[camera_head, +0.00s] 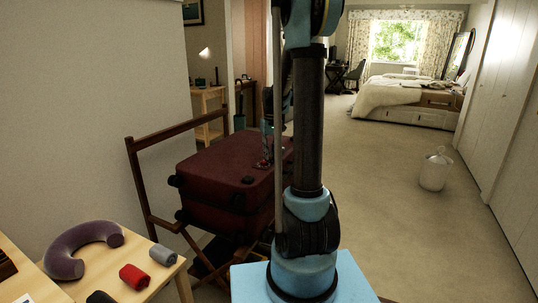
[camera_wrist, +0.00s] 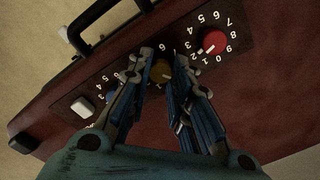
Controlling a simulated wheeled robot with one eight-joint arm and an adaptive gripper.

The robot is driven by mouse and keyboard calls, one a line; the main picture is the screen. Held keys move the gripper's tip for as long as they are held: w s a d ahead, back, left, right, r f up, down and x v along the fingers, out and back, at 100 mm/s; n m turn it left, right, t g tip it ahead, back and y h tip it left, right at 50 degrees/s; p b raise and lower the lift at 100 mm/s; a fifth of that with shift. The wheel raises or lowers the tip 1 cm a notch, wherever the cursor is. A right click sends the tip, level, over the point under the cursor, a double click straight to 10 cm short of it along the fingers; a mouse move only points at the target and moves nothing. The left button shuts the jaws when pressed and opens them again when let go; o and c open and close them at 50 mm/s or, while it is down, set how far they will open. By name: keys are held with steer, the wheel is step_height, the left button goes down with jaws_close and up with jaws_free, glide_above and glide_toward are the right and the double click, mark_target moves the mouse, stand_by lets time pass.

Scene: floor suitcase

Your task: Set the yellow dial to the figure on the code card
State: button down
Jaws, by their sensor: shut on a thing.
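The yellow dial (camera_wrist: 161,72) is on the dark red suitcase (camera_wrist: 257,95), between the fingertips of my gripper (camera_wrist: 160,68) in the wrist view. My gripper is shut on the dial, with one finger on each side. A figure 6 shows just above it; the fingers hide most of its other figures, so I cannot read its setting. In the head view the suitcase (camera_head: 222,165) lies on a wooden rack, and my gripper (camera_head: 266,162) reaches down to its top. I cannot make out the code card in either view.
A red dial (camera_wrist: 214,42) with white figures sits right of the yellow one. A wooden table (camera_head: 150,292) with a neck pillow (camera_head: 72,250) stands front left.

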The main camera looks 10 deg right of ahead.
steer(key=c, duration=1.4)
jaws_free()
steer(key=shift+c, duration=0.2)
steer(key=shift+r, duration=0.15)
step_height(320, 180, up, 12)
steer(key=shift+d+f, duration=0.2)
steer(key=shift+w, duration=0.1)
